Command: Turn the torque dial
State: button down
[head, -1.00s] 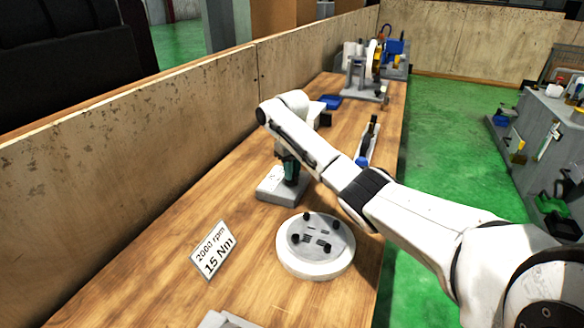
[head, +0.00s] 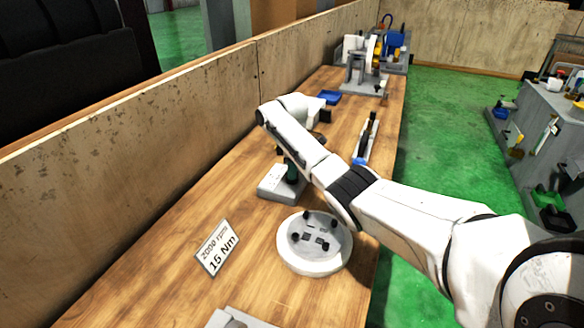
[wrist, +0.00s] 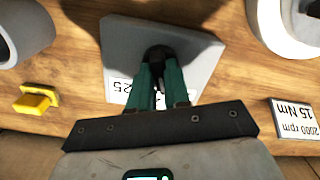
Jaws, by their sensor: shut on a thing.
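The black torque dial (wrist: 157,54) shows in the wrist view, on a sloped grey block with a white label partly reading "25". My gripper (wrist: 158,70) has its two green fingers shut on the dial from both sides. In the head view the grey block (head: 272,186) stands on the bench, with my gripper (head: 292,174) over it. My arm and wrist hide the dial there, and its pointer and most of the label are hidden.
A sign reading "2000 rpm 15 Nm" (head: 217,248) stands at the front left. A round white fixture (head: 315,262) with several black knobs sits just in front of the block. A yellow piece (wrist: 36,101) lies near it. A wooden wall (head: 130,160) runs along the left.

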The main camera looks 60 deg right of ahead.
jog(key=shift+n+p, duration=0.3)
jog(key=shift+n, duration=2)
jog(key=shift+w, duration=0.1)
jog(key=c, duration=1.1)
grip_release()
jog(key=shift+r, duration=0.1)
notch_tip(320, 180, up, 11)
jog(key=shift+f+b, duration=0.15)
jog(key=shift+b, duration=0.35)
